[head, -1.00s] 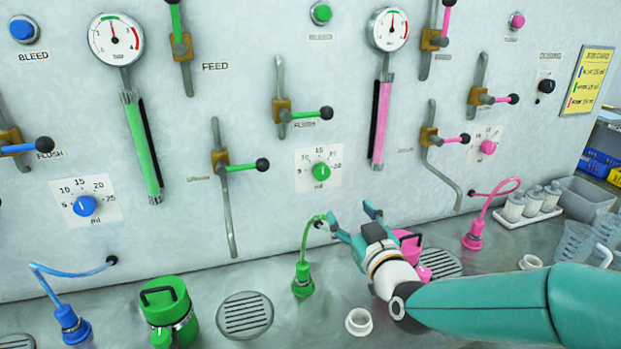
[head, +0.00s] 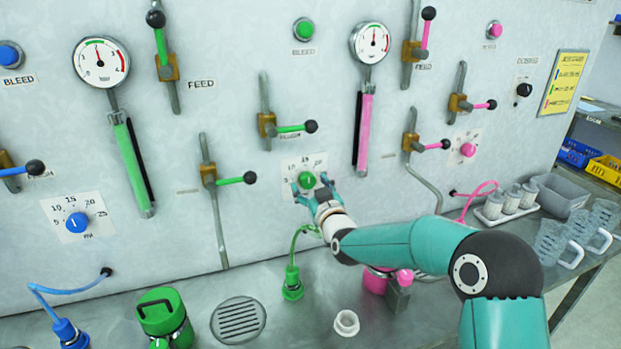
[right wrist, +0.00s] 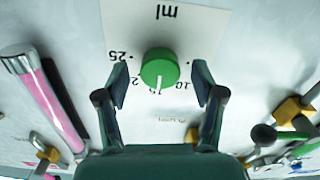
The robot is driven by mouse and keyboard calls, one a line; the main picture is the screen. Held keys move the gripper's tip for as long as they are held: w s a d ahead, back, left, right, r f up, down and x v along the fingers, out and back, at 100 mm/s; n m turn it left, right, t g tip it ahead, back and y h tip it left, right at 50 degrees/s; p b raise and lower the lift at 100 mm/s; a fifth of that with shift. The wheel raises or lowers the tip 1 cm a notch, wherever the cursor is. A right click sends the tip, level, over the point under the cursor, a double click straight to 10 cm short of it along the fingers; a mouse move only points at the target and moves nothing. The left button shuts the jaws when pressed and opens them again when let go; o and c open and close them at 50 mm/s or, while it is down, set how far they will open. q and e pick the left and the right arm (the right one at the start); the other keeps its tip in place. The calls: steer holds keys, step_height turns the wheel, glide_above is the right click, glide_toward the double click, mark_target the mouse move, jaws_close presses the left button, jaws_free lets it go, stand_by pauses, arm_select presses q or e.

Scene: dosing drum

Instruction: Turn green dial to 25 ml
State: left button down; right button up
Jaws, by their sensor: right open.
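The green dial (head: 307,180) sits on its white scale plate (head: 319,160) on the panel. In the right wrist view the dial (right wrist: 159,66) appears upside down, with its white mark pointing down near 15. The 25 label (right wrist: 118,55) is to its left there. My right gripper (head: 311,188) is at the dial. In the right wrist view its open fingers (right wrist: 157,78) stand on either side of the dial, with a gap visible on each side. Whether the fingertips reach past the dial's face is hard to tell. My left gripper is not in view.
A green lever (head: 290,128) is above the dial and a pink tube (head: 364,130) to its upper right. A green hose plug (head: 292,283) and a white cup (head: 346,322) stand on the bench below. A blue dial (head: 77,223) is far left.

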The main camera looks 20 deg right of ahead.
steer(key=shift+w, duration=0.55)
steer(key=c, duration=1.1)
steer(key=shift+f+m+b, duration=0.15)
steer(key=shift+m+b, duration=0.15)
steer(key=shift+b, duration=0.3)
steer(key=shift+c, duration=0.2)
steer(key=m+b, duration=0.8)
steer(key=b, duration=0.5)
steer(key=shift+f+m, duration=0.1)
steer(key=shift+m, duration=0.2)
steer(key=m+b, duration=0.3)
steer(key=m, duration=0.1)
steer(key=shift+m+b, duration=1.15)
steer(key=shift+m, duration=1.25)
